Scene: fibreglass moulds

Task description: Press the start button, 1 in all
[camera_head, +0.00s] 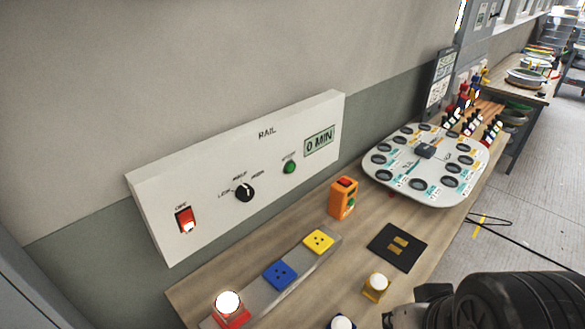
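A white panel marked RAIL (215,170) stands tilted against the wall behind the bench. On it is a round green button (289,167) under a small label that I cannot read surely. Left of it are a black rotary knob (244,191) and a red rocker switch (186,219). The display (319,140) reads 0 MIN. An orange box (343,198) with a red and a green part stands on the bench right of the panel. My gripper (405,312) is partly in view at the bottom right, apart from the panel; its fingertips are not clear.
A grey rail (259,293) carries a glowing white lamp on a red base (228,304), a blue block (280,275) and a yellow block (318,242). A black mat (397,246), a yellow block with a white top (376,287) and a round-cornered tray (437,193) lie on the bench.

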